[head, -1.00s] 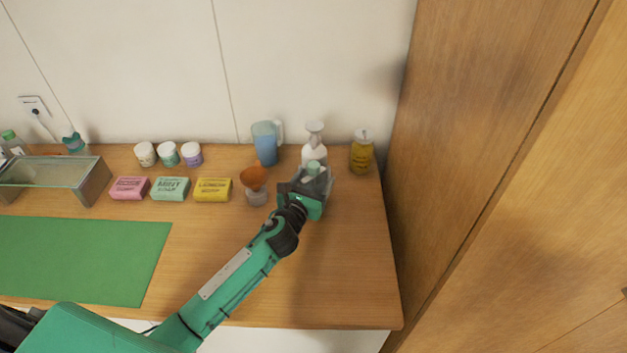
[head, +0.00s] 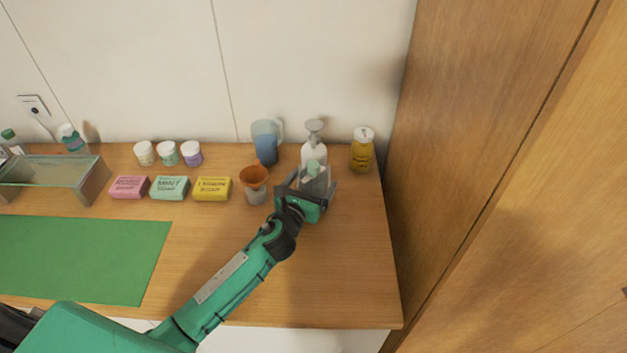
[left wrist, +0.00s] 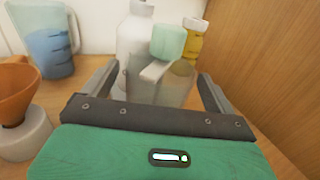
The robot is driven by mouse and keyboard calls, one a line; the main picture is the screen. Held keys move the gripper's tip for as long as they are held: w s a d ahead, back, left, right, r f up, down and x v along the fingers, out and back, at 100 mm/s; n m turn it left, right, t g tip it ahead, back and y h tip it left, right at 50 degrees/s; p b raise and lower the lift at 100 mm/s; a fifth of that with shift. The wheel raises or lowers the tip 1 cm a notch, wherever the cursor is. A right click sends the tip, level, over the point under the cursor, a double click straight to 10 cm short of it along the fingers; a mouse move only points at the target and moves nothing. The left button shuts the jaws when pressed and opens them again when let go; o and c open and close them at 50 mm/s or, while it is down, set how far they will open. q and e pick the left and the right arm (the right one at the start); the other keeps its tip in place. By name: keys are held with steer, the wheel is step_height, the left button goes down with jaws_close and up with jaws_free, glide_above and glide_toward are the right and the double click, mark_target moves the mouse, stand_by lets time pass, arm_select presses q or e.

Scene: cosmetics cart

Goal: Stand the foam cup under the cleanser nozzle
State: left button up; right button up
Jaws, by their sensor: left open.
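The foam cup (left wrist: 150,93) is a translucent grey cup, seen between my left gripper's fingers. It looks upright on the table in the head view (head: 316,187), though its base is hidden behind the gripper. A mint-green pump head (left wrist: 168,41) with a pale nozzle (left wrist: 154,71) shows directly above the cup. Its bottle body cannot be told clearly behind the cup. The mint head also shows in the head view (head: 313,166). My left gripper (head: 309,183) is open, one finger on each side of the cup. My right gripper is not in view.
A white pump bottle (head: 314,149) stands behind, with a yellow bottle (head: 362,151) to its right and a blue jug (head: 266,142) to its left. An orange funnel (head: 254,177) stands close left of the gripper. The table front right is clear.

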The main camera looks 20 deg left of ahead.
arm_select(q)
steer(key=s, duration=0.3)
steer(key=s+b, duration=0.1)
steer(key=s, duration=0.3)
steer(key=s+a+b, duration=0.1)
steer(key=s, duration=0.2)
steer(key=shift+s+a, duration=0.1)
steer(key=shift+s, duration=0.3)
